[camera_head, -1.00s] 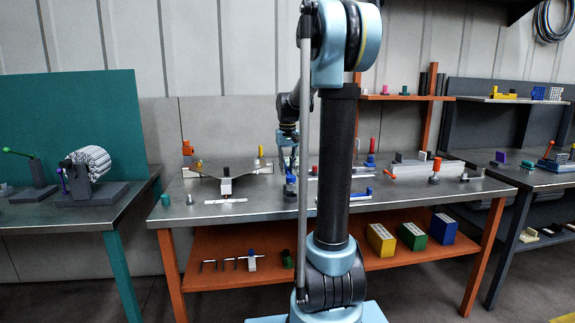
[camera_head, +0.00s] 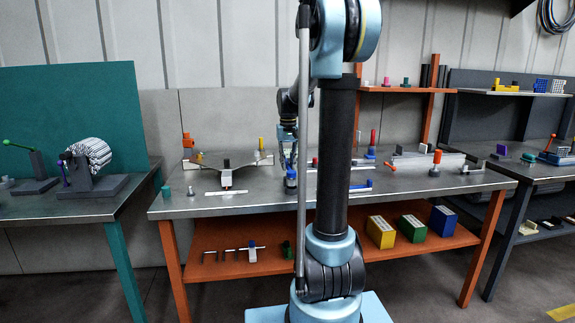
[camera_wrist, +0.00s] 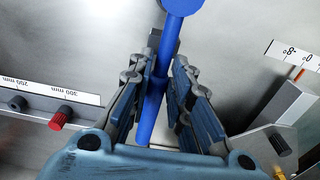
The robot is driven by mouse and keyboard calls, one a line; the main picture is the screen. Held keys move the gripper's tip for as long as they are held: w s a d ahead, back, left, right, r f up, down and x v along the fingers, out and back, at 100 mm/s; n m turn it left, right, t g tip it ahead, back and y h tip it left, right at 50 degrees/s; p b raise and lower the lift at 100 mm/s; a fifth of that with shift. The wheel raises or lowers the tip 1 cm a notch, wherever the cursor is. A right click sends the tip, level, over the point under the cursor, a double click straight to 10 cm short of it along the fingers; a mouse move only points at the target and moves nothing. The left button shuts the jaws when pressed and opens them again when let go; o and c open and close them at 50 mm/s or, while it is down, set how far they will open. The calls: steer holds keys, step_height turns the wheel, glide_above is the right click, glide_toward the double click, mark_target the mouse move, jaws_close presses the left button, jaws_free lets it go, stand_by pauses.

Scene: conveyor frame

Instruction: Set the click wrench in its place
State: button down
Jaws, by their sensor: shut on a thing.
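A blue tool with a rod-like handle and a round head (camera_wrist: 183,5), which I take for the click wrench, shows in the wrist view. My gripper (camera_wrist: 165,75) is shut on its handle, with a finger pad on each side. The handle's lower end (camera_wrist: 147,125) shows between the fingers, and the round head is cut off by the top edge. In the head view my gripper (camera_head: 288,160) is small, over the middle of the steel bench (camera_head: 240,205), partly hidden by my arm. I cannot tell whether the tool touches the bench.
A ruler-marked fixture (camera_wrist: 45,92) with a red knob lies left in the wrist view; a grey block (camera_wrist: 287,103) lies right. On the bench stand a white-based fixture (camera_head: 226,176) and an orange-topped post (camera_head: 435,165). Yellow, green and blue boxes (camera_head: 443,222) sit on the lower shelf.

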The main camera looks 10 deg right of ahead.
mark_target(288, 166)
steer(key=shift+f, duration=1.5)
steer(key=c, duration=1.4)
jaws_free()
steer(key=shift+r, duration=0.1)
step_height(288, 166, up, 12)
steer(key=shift+s, duration=0.2)
steer(key=s+f+t, duration=0.1)
steer(key=s+f, duration=0.3)
steer(key=s, duration=0.6)
steer(key=s+f, duration=0.4)
steer(key=s, duration=0.5)
steer(key=s+f+t, duration=0.1)
steer(key=s+f, duration=1.3)
steer(key=s, duration=0.1)
steer(key=shift+f, duration=0.4)
